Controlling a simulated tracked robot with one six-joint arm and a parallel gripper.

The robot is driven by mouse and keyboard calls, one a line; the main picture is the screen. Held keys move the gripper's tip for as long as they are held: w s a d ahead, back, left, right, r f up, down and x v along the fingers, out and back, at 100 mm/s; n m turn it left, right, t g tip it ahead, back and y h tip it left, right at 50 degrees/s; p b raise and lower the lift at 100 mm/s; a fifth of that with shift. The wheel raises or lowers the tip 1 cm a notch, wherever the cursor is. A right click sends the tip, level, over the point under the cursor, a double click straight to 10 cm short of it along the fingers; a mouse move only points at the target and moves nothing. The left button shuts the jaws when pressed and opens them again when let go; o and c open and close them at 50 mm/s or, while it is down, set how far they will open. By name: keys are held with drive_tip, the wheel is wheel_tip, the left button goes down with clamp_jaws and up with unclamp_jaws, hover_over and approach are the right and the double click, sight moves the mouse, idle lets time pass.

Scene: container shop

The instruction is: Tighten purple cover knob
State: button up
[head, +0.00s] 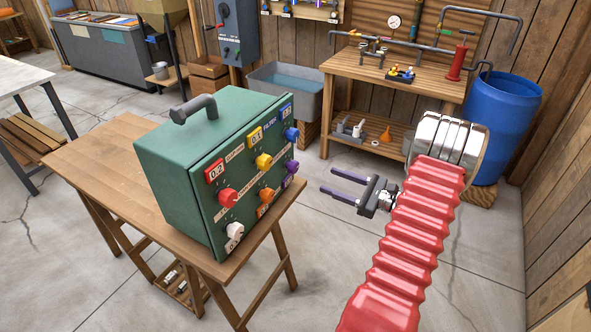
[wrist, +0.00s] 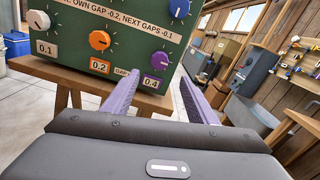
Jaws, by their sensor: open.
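A green metal box (head: 160,150) with a top handle stands upright on a wooden table. Its front panel carries the purple knob (head: 292,167) at the lower right end. In the wrist view the purple knob (wrist: 163,54) has a white pointer mark, tick marks around it and a 0.4 label below. My gripper (head: 328,179) is open and empty, to the right of the panel in the head view, with a gap of air before it. In the wrist view my gripper's purple fingers (wrist: 158,77) point toward the panel, and the purple knob shows beyond and between them.
The orange knob (wrist: 99,40) reads 0.2 and sits beside the purple one; the blue knob (wrist: 179,8) is above it. Red, yellow and white knobs share the panel. The wooden table (head: 90,175) stands under the box. A workbench (head: 400,85) and blue barrel (head: 500,115) stand behind.

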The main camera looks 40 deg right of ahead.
sight(296, 169)
drive_tip(key=shift+w+a, duration=0.1)
drive_tip(key=x, duration=1.3)
drive_tip(key=shift+w+a, duration=0.2)
drive_tip(key=shift+w, duration=0.1)
drive_tip(key=c, duration=1.1)
drive_tip(key=shift+o, duration=0.2)
drive_tip(key=shift+a, duration=0.2)
drive_tip(key=shift+d+f, duration=0.1)
